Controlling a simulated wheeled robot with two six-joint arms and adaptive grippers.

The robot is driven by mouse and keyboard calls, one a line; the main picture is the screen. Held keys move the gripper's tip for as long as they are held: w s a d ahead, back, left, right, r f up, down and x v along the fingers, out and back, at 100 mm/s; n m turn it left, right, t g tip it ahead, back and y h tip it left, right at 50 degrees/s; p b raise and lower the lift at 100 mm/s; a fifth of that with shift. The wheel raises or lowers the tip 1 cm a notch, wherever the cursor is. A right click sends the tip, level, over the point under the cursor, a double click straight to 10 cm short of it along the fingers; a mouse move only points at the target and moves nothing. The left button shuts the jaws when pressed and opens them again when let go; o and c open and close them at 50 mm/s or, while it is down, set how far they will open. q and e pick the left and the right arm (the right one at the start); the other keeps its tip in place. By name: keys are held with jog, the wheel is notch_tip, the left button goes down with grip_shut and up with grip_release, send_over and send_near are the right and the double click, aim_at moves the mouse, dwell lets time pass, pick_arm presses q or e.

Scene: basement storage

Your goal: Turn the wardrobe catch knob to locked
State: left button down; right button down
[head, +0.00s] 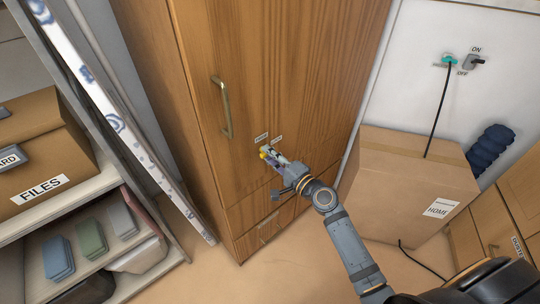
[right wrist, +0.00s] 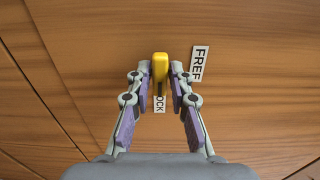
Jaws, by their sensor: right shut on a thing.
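The wardrobe (head: 285,70) has wood-grain doors and stands upright in the middle of the head view. Its yellow catch knob (head: 263,153) is on the door below the handle. In the right wrist view the knob (right wrist: 160,66) is upright in the picture, between my right fingertips. My right gripper (right wrist: 160,80) is shut on it. A "FREE" label (right wrist: 199,63) lies right of the knob. My left gripper is not in view.
A brass handle (head: 223,107) is above the knob. A shelf with a FILES box (head: 38,150) stands at left, beside a leaning patterned panel (head: 110,110). A HOME carton (head: 410,175) stands at right, with a black cable near it. Some floor is clear.

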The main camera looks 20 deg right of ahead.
jog(key=c, duration=1.3)
grip_release()
jog(key=v, duration=0.7)
jog(key=shift+s+d, duration=0.15)
jog(key=shift+s, duration=0.1)
